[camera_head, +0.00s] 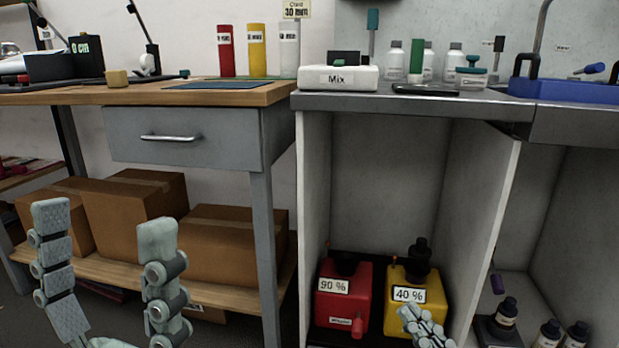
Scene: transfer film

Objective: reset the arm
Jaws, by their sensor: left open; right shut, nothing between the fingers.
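My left gripper (108,235) is at the lower left, its two grey segmented fingers pointing up and spread wide apart. It is empty and stands in front of the wooden table's lower shelf. My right gripper (424,326) shows only in part at the bottom edge, right of centre. Its fingertips are together in front of the yellow canister, with nothing seen between them. The rest of the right gripper is below the picture.
A red canister (343,284) and a yellow canister (428,299) stand in the open cabinet. Cardboard boxes (222,248) fill the table's lower shelf. A grey drawer (185,138) is shut. Small dark bottles (506,312) stand lower right.

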